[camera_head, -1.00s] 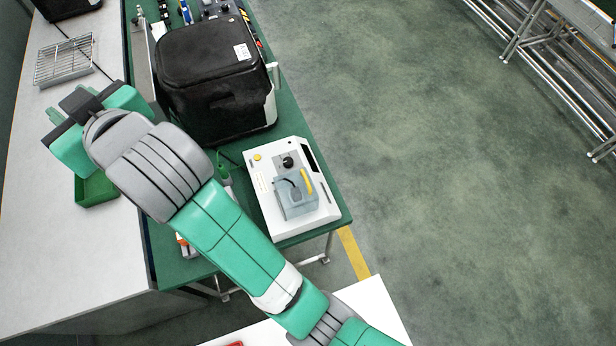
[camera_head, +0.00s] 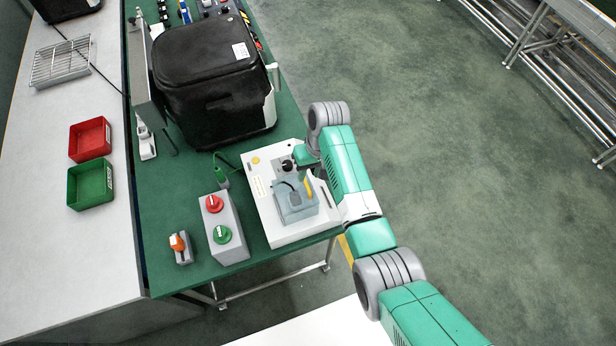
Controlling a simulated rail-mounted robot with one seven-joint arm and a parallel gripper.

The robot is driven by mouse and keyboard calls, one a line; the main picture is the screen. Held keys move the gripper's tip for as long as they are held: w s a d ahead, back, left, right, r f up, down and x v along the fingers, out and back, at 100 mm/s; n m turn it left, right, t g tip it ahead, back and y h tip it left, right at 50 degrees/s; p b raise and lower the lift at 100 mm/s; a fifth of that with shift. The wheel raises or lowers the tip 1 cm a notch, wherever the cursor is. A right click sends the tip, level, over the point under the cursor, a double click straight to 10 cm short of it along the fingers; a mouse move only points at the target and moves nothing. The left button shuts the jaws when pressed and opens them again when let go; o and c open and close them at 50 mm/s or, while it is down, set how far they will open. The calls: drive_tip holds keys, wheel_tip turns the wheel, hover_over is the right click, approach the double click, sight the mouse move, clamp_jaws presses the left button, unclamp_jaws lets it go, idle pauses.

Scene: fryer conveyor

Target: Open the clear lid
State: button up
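The clear lid (camera_head: 297,208) is a see-through, bluish box-like cover on the white device (camera_head: 292,236) at the table's right front corner. It looks closed. A yellow strip (camera_head: 308,188) runs along its right side. A dark part shows through the lid. My gripper (camera_head: 303,166) is over the device, beside the black knob (camera_head: 287,165) and just behind the lid's far edge. My arm comes in from the lower right. The fingers are small and partly hidden, so I cannot tell whether they are open or touch the lid.
A grey box with red and green knobs (camera_head: 227,234) and a small orange-knobbed switch (camera_head: 181,248) stand left of the device. A large black case (camera_head: 213,85) stands behind it. Red (camera_head: 89,140) and green (camera_head: 90,185) trays lie on the left counter. Open floor lies to the right.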

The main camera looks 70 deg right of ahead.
sight(306, 183)
drive_tip(key=shift+w+a+f, duration=0.15)
drive_tip(key=shift+f, duration=0.7)
drive_tip(key=shift+w+a+f, duration=0.1)
drive_tip(key=shift+w+f, duration=0.05)
drive_tip(key=shift+f, duration=0.7)
clamp_jaws()
drive_tip(key=shift+r, duration=0.1)
